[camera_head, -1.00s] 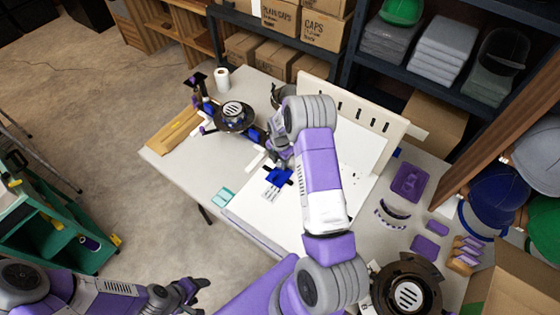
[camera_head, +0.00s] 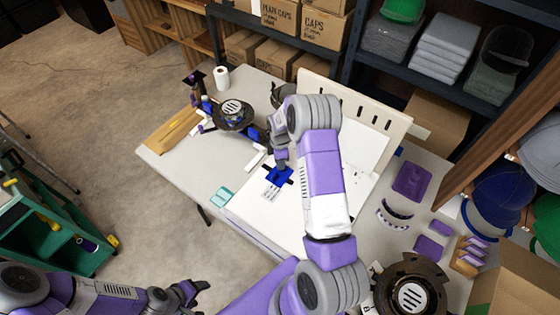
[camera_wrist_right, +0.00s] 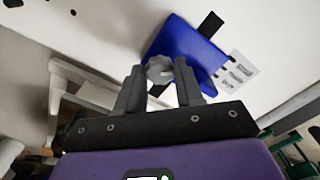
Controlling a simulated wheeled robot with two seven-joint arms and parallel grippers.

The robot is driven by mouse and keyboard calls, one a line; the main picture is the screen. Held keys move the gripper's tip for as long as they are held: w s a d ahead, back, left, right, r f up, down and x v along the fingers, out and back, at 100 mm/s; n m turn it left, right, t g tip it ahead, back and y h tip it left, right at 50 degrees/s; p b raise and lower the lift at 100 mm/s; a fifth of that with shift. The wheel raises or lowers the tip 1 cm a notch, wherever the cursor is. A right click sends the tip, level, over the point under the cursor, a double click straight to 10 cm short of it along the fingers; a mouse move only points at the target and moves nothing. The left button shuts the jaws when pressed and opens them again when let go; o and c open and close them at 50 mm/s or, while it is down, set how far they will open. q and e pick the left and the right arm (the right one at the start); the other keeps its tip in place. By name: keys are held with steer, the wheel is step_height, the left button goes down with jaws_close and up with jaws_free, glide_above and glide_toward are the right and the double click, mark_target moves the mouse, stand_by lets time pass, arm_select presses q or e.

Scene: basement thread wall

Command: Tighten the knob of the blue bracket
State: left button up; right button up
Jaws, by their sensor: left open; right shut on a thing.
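The blue bracket (camera_head: 277,175) lies on the white board on the table, beside a small printed label. It also shows in the right wrist view (camera_wrist_right: 190,50), with a black strip at its upper corner. A grey round knob (camera_wrist_right: 159,69) is at the bracket's near side in the right wrist view. My right gripper (camera_wrist_right: 160,78) is shut on the knob, with a finger on either side. In the head view my right gripper (camera_head: 281,158) is just above the bracket and hides the knob. My left gripper (camera_head: 198,290) is open and empty, low at the left, off the table.
A slotted upright panel (camera_head: 350,108) stands behind the board. A dark round device (camera_head: 233,114) and a paper roll (camera_head: 221,77) are at the table's far left. A purple tray (camera_head: 411,181) and small purple parts lie right. A green cart (camera_head: 50,235) stands on the floor at left.

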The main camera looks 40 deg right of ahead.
steer(key=m, duration=0.4)
steer(key=shift+m+b, duration=0.3)
steer(key=shift+b, duration=0.05)
steer(key=shift+m, duration=1.9)
steer(key=o, duration=1.1)
steer(key=shift+c, duration=0.2)
step_height(320, 180, up, 8)
steer(key=shift+f+p, duration=0.2)
steer(key=shift+p, duration=0.35)
